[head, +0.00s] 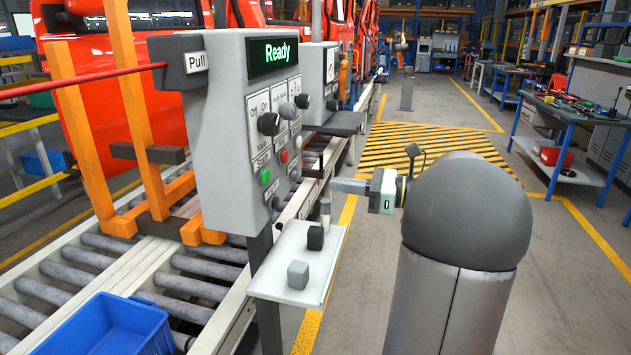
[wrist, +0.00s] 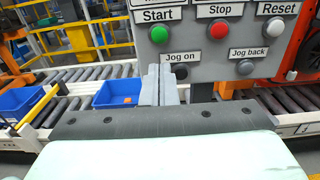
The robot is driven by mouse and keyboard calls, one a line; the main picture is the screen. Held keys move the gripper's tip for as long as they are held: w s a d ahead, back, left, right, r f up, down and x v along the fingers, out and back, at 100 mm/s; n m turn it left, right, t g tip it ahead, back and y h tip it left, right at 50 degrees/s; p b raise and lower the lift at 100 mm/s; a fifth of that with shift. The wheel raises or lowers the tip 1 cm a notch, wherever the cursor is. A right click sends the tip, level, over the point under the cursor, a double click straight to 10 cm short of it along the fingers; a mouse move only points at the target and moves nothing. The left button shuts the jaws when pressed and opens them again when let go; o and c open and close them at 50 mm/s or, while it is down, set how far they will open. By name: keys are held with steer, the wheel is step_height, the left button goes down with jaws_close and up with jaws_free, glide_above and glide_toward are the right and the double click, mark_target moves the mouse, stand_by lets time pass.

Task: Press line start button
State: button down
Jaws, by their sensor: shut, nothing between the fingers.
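The grey control panel (head: 230,110) stands beside the conveyor, with a display reading "Ready". The green start button (head: 265,176) is low on its face, and the wrist view shows it under the "Start" label (wrist: 159,34). My gripper (head: 334,185) points left at the panel, with a visible gap between its tips and the panel face. In the wrist view my fingers (wrist: 159,72) are together and empty. They appear below the green button and just left of the dark jog on button (wrist: 180,72), partly covering its surroundings.
The red stop button (wrist: 218,28), white reset button (wrist: 274,28) and jog back button (wrist: 245,67) are close by on the panel. A small shelf (head: 322,280) with blocks on it juts out below my gripper. A blue bin (head: 105,325) is on the rollers.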

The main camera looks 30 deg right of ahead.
mark_target(269, 177)
steer(key=p+x, duration=0.2)
steer(key=x, duration=1.1)
steer(key=shift+s, duration=0.1)
